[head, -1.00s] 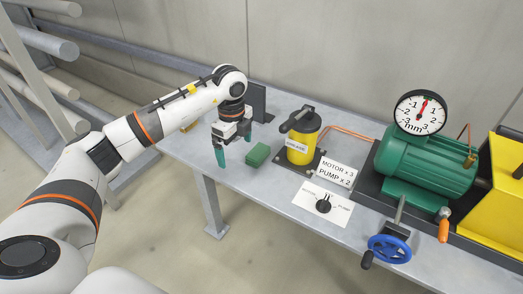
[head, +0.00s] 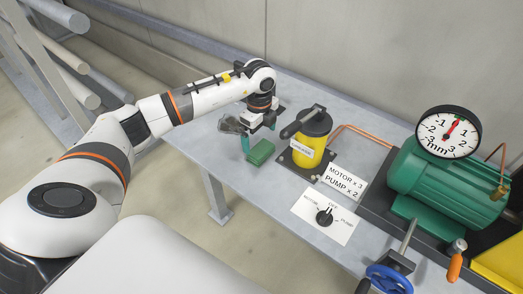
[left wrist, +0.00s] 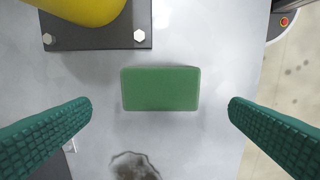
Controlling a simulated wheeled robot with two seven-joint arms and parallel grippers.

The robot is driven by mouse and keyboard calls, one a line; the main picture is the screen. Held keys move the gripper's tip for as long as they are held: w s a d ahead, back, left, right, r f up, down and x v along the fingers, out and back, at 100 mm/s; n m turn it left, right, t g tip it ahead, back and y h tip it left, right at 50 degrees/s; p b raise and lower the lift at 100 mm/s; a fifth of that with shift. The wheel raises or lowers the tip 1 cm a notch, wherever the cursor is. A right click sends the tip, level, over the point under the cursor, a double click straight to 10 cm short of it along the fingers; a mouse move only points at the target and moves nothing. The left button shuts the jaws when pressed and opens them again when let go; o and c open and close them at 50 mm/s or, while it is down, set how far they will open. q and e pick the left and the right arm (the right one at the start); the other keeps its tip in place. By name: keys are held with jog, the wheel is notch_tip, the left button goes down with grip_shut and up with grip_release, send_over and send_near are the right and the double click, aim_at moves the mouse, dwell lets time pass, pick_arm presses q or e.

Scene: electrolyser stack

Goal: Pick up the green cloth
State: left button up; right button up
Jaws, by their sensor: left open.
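The green cloth (head: 261,152) is a small folded block lying flat on the grey bench, left of the yellow grease pot. In the left wrist view the green cloth (left wrist: 160,89) lies between the two fingers, with a clear gap on both sides. My left gripper (head: 258,138) is open and empty, pointing down just above and behind the cloth. Its green ribbed fingers show at both sides of the left wrist view (left wrist: 160,125), touching nothing. My right gripper is not in view.
The yellow grease pot (head: 309,143) on its dark bolted plate stands close to the cloth's right. A dark stain (left wrist: 134,167) marks the bench (head: 263,185) near the cloth. A selector plate (head: 324,215), a label card (head: 343,185) and a green motor (head: 438,185) with a gauge (head: 448,132) are further right.

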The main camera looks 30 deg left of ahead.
aim_at(261, 149)
pick_arm(q)
jog(key=shift+w+d+f, duration=0.1)
jog(key=shift+f, duration=0.65)
jog(key=f, duration=0.5)
jog(key=shift+d+p, duration=0.2)
jog(key=shift+p, duration=0.15)
jog(key=shift+c, duration=0.6)
jog(key=shift+r, duration=0.1)
jog(key=c, duration=0.8)
jog(key=shift+r, duration=5)
